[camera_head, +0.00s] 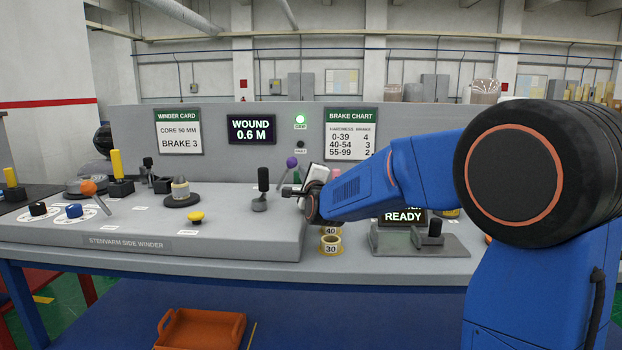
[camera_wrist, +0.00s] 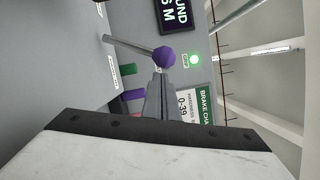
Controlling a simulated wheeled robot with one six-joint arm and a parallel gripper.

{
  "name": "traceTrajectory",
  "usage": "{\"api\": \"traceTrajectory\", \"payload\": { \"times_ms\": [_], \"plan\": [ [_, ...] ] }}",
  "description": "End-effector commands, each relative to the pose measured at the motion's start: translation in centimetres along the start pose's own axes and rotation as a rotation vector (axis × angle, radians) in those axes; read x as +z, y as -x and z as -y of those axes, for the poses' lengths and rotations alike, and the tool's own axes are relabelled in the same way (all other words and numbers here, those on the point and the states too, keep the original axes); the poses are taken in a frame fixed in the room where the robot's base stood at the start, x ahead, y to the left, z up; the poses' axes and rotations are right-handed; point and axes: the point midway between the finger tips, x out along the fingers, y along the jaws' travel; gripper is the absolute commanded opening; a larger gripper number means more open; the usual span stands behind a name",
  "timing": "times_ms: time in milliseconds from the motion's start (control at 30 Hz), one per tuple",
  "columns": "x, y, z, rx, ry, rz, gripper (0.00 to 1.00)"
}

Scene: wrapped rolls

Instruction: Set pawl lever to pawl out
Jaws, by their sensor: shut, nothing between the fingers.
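A lever with a purple ball knob (camera_head: 292,162) stands tilted on the right part of the grey winder deck; its small label is too blurred to read, so I cannot confirm it is the pawl lever. In the wrist view the purple knob (camera_wrist: 164,56) sits on a thin grey rod, just beyond my fingertips. My gripper (camera_head: 287,191) is shut and empty, close beside this lever in the head view; in the wrist view its closed fingers (camera_wrist: 161,78) point at the knob. Whether they touch it I cannot tell.
A black-handled lever (camera_head: 263,180) stands just left of my gripper. An orange-knobbed lever (camera_head: 88,187), a yellow button (camera_head: 196,217) and a spool-like post (camera_head: 181,190) are further left. The back panel (camera_head: 285,150) rises behind. Ring gauges (camera_head: 330,246) sit in front, right.

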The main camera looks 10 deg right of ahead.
Motion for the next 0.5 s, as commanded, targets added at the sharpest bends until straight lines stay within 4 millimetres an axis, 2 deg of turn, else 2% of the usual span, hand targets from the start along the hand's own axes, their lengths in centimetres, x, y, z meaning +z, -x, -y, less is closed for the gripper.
{"api": "traceTrajectory", "payload": {
  "times_ms": [200,500],
  "plan": [
    [0.81,-0.82,-0.01,0.0,0.0,0.0,0.0],
    [0.85,-0.85,0.02,-0.001,0.0,-0.001,0.0]
  ]
}}
